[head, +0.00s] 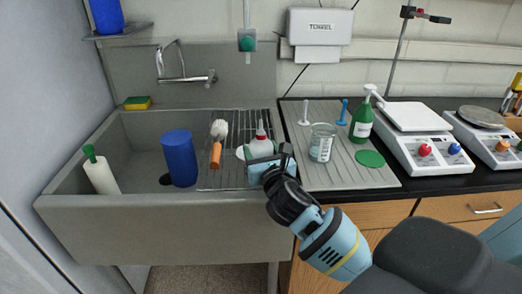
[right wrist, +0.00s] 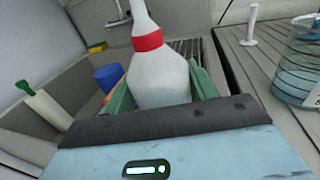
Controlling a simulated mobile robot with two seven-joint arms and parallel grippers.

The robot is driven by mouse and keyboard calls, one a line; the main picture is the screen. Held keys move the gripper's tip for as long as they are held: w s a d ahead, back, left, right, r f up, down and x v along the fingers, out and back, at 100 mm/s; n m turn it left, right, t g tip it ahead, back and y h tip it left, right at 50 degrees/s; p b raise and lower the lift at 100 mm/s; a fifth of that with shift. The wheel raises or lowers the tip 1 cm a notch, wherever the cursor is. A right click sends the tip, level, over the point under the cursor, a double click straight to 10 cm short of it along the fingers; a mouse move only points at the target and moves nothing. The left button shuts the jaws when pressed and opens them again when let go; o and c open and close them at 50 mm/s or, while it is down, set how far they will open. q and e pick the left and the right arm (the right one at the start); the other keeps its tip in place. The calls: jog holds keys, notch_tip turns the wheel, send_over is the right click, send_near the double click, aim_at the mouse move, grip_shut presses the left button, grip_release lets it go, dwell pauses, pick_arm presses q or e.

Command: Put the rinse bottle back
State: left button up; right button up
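The rinse bottle is white with a red collar and a white tapered top (head: 261,147). It stands roughly upright at the right end of the sink rack; I cannot tell whether its base touches the rack. In the right wrist view the bottle (right wrist: 160,72) fills the space between the green fingers of my right gripper (right wrist: 162,88). The fingers lie along both sides of the bottle and appear to touch it. The palm hides the bottle's lower part. My right gripper (head: 260,154) reaches in from the lower right in the head view. My left gripper is out of view.
The wire rack (head: 228,178) also holds an orange-handled brush (head: 217,145). A blue cup (head: 179,158) and a green-topped white cylinder (head: 101,175) are in the sink.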

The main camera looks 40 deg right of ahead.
jog(key=o, duration=0.5)
jog(key=shift+c, duration=0.2)
jog(key=shift+r, duration=0.15)
jog(key=v, duration=1.2)
